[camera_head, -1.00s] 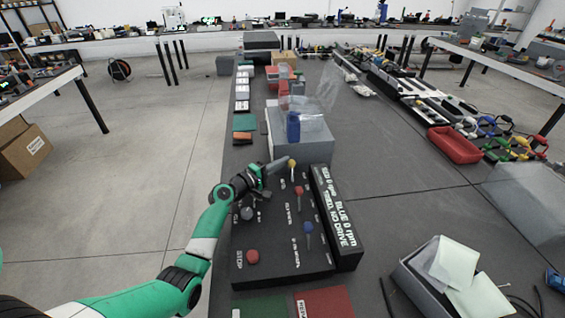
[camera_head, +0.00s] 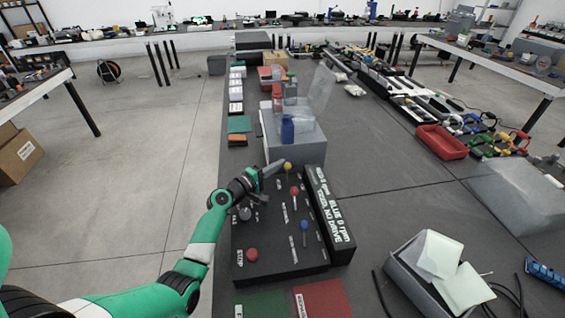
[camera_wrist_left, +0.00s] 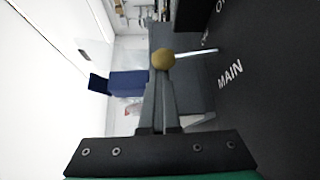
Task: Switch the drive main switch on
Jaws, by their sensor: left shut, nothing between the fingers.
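A black control panel (camera_head: 262,232) lies on the bench with levers topped by a yellow ball (camera_head: 288,166), a red ball (camera_head: 294,190) and a blue ball (camera_head: 304,225). The yellow-ball lever also shows in the left wrist view (camera_wrist_left: 163,60), its pale shaft running right towards the panel, where the word MAIN is printed. My left gripper (camera_head: 277,168) is shut and empty; its fingertips (camera_wrist_left: 161,84) are at the yellow ball. I cannot tell whether they touch it. The display block (camera_head: 333,213) beside the panel reads 0 rpm for red and blue, and NO DRIVE. My right gripper is out of view.
A red STOP button (camera_head: 252,255) is at the panel's near left. A grey box (camera_head: 298,150) with a blue bottle (camera_head: 287,128) stands just behind the panel. An open grey box with papers (camera_head: 408,272) is at the near right.

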